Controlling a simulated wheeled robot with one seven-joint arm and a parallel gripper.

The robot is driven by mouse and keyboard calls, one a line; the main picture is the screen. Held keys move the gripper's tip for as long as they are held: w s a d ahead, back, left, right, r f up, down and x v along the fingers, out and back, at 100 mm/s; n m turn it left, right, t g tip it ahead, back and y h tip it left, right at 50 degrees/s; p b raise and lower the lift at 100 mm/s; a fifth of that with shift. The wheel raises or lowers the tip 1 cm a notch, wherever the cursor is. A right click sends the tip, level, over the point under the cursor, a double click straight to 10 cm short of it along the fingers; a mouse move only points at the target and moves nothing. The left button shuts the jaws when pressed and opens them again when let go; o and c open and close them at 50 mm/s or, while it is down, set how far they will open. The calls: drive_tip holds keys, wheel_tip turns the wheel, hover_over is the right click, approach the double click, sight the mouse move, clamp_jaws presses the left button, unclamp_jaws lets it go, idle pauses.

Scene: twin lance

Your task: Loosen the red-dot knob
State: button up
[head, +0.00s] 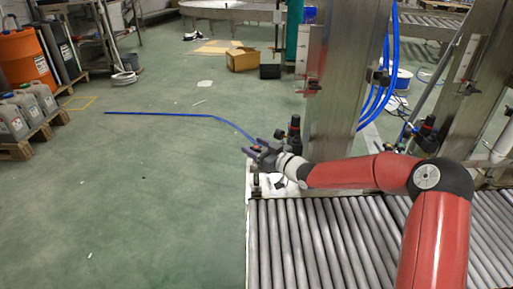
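My gripper (262,143) is small at the end of my red arm, at the left end of the roller conveyor. Its two dark bluish fingertips look spread apart, with nothing clearly held between them. A black upright knob-like fitting (294,127) stands just right of the gripper, close to my wrist; I cannot tell whether they touch. Another black fitting with a red spot (427,124) sits farther right, behind my arm's elbow. The picture is too coarse to tell for certain which knob is the red-dot knob or whether it is tight.
Steel posts (345,80) rise beside the wrist, with blue hoses (378,95) hanging near. The roller conveyor (310,240) lies under my arm. A blue line (170,114) runs over the open green floor. An open cardboard box (242,60) and grey canisters (14,122) stand farther off.

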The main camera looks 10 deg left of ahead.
drive_tip(key=v, duration=0.7)
drive_tip(key=shift+s+d, duration=0.2)
drive_tip(key=shift+d, duration=0.15)
